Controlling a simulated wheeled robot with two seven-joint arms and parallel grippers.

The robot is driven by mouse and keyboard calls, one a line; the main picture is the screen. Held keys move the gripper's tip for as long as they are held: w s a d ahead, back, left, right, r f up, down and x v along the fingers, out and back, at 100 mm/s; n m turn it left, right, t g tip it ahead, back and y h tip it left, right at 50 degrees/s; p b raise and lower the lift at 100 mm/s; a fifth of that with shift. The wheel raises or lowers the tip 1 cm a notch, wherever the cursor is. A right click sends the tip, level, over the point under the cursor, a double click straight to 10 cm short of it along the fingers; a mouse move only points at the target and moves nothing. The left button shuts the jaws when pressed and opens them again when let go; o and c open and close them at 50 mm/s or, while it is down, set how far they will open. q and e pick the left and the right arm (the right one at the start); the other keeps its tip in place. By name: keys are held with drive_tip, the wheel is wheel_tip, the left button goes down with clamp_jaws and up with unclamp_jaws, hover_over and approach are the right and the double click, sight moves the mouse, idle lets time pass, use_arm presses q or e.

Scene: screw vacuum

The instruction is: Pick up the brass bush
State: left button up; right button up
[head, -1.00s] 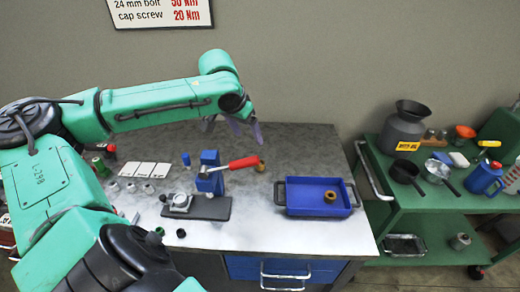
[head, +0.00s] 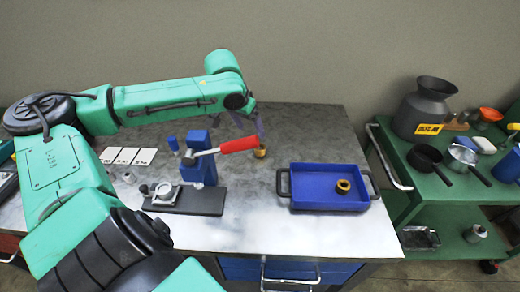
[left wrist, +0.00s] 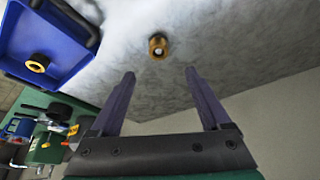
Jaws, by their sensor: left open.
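One brass bush (head: 260,152) sits on the grey bench top, just past the tip of the red lever handle in the head view. It also shows in the left wrist view (left wrist: 158,46), beyond the fingertips and roughly centred between them. A second brass ring (head: 343,186) lies in the blue tray; the left wrist view shows it at the upper left (left wrist: 38,62). My left gripper (head: 250,122) is open and empty, its fingers just above the first bush in the head picture and apart from it. My right gripper is out of view.
A blue press with a red handle (head: 240,145) stands left of the bush. The blue tray (head: 300,200) with dark handles lies to the right. A green cart (head: 440,185) with pots stands beyond the bench's right edge. White cards (head: 127,155) lie at the left.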

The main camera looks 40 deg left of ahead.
sight(260, 148)
use_arm(q)
drive_tip(key=b+x, duration=0.1)
drive_tip(key=x, duration=1)
drive_tip(key=shift+w+d+r, duration=0.1)
drive_tip(key=shift+d, duration=0.05)
drive_tip(key=shift+w+f, duration=0.25)
drive_tip(key=shift+r, duration=0.1)
clamp_jaws()
